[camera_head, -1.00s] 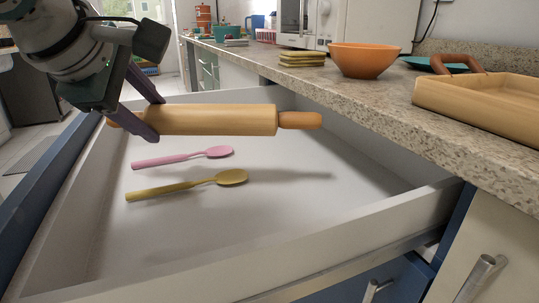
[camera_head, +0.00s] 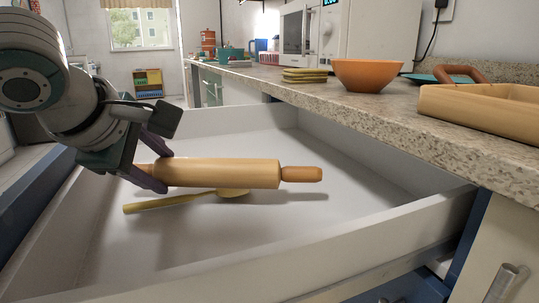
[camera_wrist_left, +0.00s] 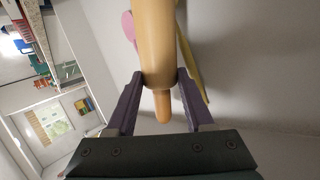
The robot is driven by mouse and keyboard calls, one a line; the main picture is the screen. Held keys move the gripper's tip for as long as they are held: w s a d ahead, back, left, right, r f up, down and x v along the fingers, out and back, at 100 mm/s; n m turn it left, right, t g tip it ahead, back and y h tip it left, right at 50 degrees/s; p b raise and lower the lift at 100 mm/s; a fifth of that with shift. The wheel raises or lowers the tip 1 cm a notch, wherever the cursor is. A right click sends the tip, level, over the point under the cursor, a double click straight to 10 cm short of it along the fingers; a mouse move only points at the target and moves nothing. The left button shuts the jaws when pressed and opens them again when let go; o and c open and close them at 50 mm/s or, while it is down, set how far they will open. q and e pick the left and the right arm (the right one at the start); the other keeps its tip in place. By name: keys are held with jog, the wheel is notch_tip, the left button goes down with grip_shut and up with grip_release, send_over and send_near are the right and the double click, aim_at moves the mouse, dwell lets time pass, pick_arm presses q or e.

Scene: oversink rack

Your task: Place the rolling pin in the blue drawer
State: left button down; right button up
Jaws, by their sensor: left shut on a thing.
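The wooden rolling pin (camera_head: 222,173) is level, low inside the open drawer (camera_head: 350,200), which has a white interior and a blue front. My left gripper (camera_head: 157,172) is shut on the rolling pin near its left end. In the left wrist view the pin (camera_wrist_left: 154,45) lies between the purple fingers (camera_wrist_left: 155,92), with its handle pointing back toward the palm. A pink spoon (camera_wrist_left: 129,25) shows in the left wrist view. My right gripper is not in view.
A granite counter (camera_head: 400,125) runs along the right of the drawer. On it are an orange bowl (camera_head: 368,75), a stack of yellow-green sponges (camera_head: 305,75) and a wooden tray (camera_head: 480,108). The drawer's right half is clear.

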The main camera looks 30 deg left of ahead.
pick_arm(q)
jog(key=shift+f, duration=0.25)
jog(key=c, duration=0.6)
grip_release()
jog(key=shift+o, duration=0.2)
jog(key=p+v, duration=1.1)
jog(key=v, duration=0.2)
jog(key=shift+w+r, duration=0.25)
jog(key=shift+w, duration=0.1)
